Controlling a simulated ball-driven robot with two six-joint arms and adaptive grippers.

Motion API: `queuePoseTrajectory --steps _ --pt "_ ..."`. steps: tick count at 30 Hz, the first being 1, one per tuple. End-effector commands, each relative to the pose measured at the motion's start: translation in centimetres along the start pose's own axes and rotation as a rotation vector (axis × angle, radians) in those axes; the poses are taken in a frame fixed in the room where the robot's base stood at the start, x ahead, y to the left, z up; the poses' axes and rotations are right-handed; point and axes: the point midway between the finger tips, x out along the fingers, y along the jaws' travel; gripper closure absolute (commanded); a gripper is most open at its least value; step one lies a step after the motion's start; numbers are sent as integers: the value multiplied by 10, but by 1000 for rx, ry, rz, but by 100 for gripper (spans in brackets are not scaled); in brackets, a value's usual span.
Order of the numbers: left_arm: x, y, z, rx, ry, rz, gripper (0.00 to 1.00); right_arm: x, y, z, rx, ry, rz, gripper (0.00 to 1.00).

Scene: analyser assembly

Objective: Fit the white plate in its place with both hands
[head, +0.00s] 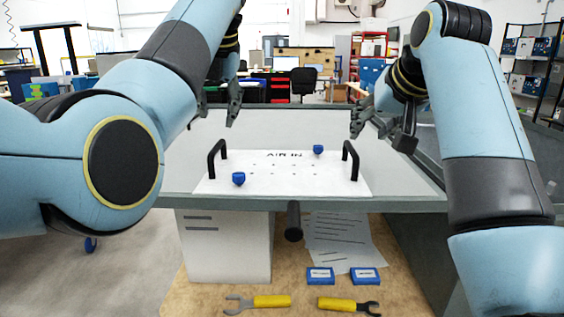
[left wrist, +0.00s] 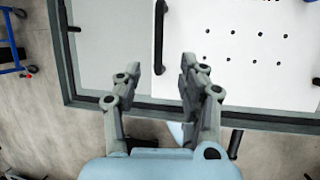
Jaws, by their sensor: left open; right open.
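The white plate (head: 275,184) lies flat on the grey bench top, with small holes and lettering on it. It has a black left handle (head: 211,160) and a black right handle (head: 354,162). Two blue knobs (head: 238,179) (head: 318,149) stand on it. My left gripper (head: 219,108) is open and empty above the left handle's side. In the left wrist view the open fingers (left wrist: 160,76) point towards that handle (left wrist: 159,35), which appears beyond the tips. My right gripper (head: 372,128) is open and empty, above and to the right of the right handle.
The grey bench (head: 407,181) has bare space on both sides of the plate. A black cylinder (head: 294,222) projects at its front edge. Below are a white cabinet (head: 228,250), paper sheets (head: 340,235), two blue boxes (head: 320,276) (head: 365,275) and two yellow-handled wrenches (head: 272,301) (head: 338,303).

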Motion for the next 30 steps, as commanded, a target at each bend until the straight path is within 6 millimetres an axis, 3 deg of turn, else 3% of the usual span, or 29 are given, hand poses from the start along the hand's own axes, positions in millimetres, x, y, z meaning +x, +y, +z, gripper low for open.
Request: queuePoseTrajectory --steps 8,21,30 --pt "18 1 0 -1 2 3 59 18 1 0 -1 -2 3 59" --pt "92 2 1 -1 0 5 59 92 1 -1 -2 0 3 59" --pt "108 2 1 -2 -2 3 59 108 1 -1 -1 2 3 59"
